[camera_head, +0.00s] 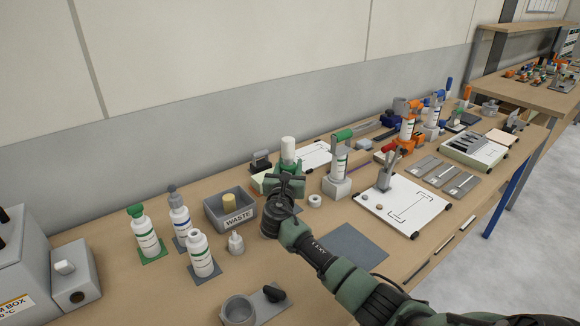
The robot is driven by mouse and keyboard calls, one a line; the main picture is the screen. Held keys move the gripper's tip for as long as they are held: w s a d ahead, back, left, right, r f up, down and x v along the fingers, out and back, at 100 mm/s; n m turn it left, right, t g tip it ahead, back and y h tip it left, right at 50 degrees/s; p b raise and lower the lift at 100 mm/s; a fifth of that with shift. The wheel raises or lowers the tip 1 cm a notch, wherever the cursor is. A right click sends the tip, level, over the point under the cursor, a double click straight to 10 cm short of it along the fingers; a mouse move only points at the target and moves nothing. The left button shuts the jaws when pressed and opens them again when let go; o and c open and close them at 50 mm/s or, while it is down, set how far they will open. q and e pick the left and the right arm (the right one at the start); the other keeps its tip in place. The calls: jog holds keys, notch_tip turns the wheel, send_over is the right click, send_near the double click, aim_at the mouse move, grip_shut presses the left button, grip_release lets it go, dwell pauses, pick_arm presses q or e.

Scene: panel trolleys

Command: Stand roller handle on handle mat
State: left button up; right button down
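My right gripper (286,180) is at the middle of the bench, with its arm coming in from the lower right. It points away from me, and its fingertips are partly hidden behind its own body. An upright piece with a white cylindrical top (288,149) and a green lower part shows just beyond the gripper. It may be the roller handle; I cannot tell whether the fingers hold it. A flat dark grey mat (356,246) lies bare on the bench right of my wrist; it may be the handle mat. My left gripper is not in view.
A grey WASTE bin (231,222) and several bottles (202,256) stand left of my gripper. A grey cup holder (237,309) is at the front.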

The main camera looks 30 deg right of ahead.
jog(key=shift+r, duration=0.1)
jog(key=shift+r+p, duration=0.1)
jog(key=shift+p, duration=0.2)
jog(key=shift+f+b, duration=0.6)
jog(key=shift+f, duration=0.25)
jog(key=shift+f+b, duration=1.8)
jog(key=shift+f, duration=0.85)
jog(key=shift+f, duration=0.15)
jog(key=c, duration=0.7)
grip_release()
jog(key=shift+a, duration=0.1)
jog(key=shift+s+f, duration=0.1)
